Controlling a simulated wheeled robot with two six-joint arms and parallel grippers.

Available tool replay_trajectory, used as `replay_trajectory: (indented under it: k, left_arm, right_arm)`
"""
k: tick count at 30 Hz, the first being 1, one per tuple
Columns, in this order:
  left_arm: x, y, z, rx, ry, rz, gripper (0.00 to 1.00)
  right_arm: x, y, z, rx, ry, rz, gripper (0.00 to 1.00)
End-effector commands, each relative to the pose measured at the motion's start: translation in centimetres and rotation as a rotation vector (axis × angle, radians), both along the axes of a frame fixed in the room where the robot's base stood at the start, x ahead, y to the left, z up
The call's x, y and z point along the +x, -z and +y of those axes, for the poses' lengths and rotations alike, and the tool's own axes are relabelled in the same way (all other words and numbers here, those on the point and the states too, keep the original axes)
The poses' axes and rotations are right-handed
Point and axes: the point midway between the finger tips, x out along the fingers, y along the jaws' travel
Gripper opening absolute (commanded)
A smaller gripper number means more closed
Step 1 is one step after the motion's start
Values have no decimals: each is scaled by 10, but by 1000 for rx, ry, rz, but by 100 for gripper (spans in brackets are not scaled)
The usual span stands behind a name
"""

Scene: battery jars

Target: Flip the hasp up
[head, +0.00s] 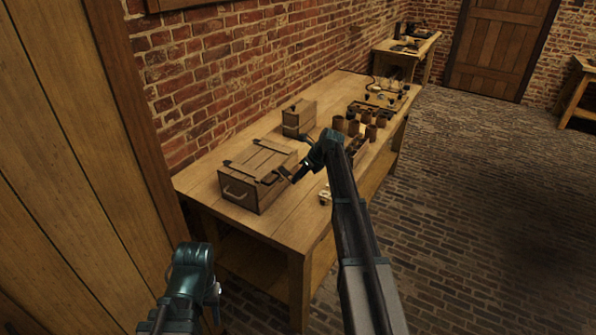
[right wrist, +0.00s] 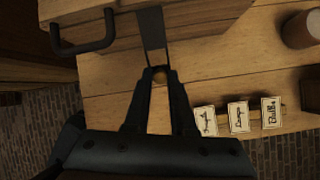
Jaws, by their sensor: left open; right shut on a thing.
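A wooden chest (head: 246,188) with dark straps on its lid stands on the near end of the bench; its edge also shows at the top of the right wrist view (right wrist: 205,22). The hasp (right wrist: 151,28) is a dark metal strap running from the chest to my right fingertips. My right gripper (right wrist: 159,72) is shut on the hasp's end, with a small brass-coloured round piece between the fingers. In the head view my right gripper (head: 292,178) is at the chest's right-hand side. My left gripper (head: 216,292) is open and empty, low in front of the bench, away from the chest.
A smaller wooden box (head: 298,117) stands behind the chest. Several brown jars (head: 353,127) stand further along the bench (head: 291,232). Three lettered cards (right wrist: 238,116) lie right of my right gripper. A dark handle (right wrist: 84,46) juts from the chest. A brick wall runs behind.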

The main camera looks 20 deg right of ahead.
Motion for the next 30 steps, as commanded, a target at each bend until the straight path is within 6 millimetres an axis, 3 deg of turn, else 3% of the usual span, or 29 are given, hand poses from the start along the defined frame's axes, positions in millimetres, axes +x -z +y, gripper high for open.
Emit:
replay_trajectory:
  k: [14, 30]
  left_arm:
    - [0, -49, 0, 0, 0, 0, 50]
    - [0, -49, 0, 0, 0, 0, 50]
  right_arm:
    - [4, -30, 2, -122, 0, 156, 0]
    - [5, -30, 4, -119, -1, 151, 0]
